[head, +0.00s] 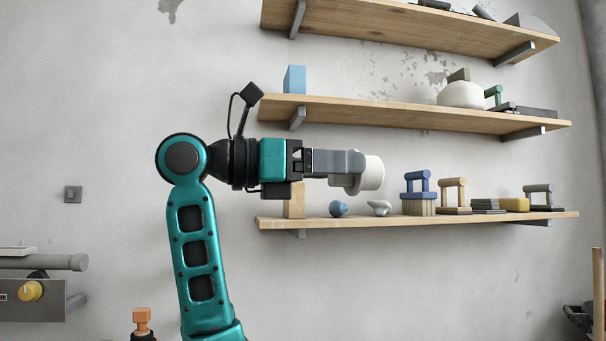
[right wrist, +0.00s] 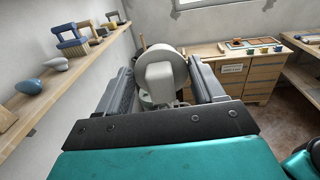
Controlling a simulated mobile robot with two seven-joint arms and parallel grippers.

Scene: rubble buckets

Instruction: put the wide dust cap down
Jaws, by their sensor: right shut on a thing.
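The wide dust cap (head: 372,173) is a pale, off-white round piece with a wide disc end. My right gripper (head: 350,168) is shut on it and holds it in the air in front of the lowest wall shelf, a little above the shelf's height in the head view. In the right wrist view the dust cap (right wrist: 160,75) sits between the two grey fingers (right wrist: 163,92), its round face pointing away from the wrist. My left gripper is not in view.
The lowest shelf (head: 350,222) bears a wooden block (head: 294,202), a blue knob (head: 338,208), a grey-white piece (head: 379,207) and several handled blocks. Two more shelves hang above. A wooden cabinet (right wrist: 240,75) stands beyond the gripper in the right wrist view.

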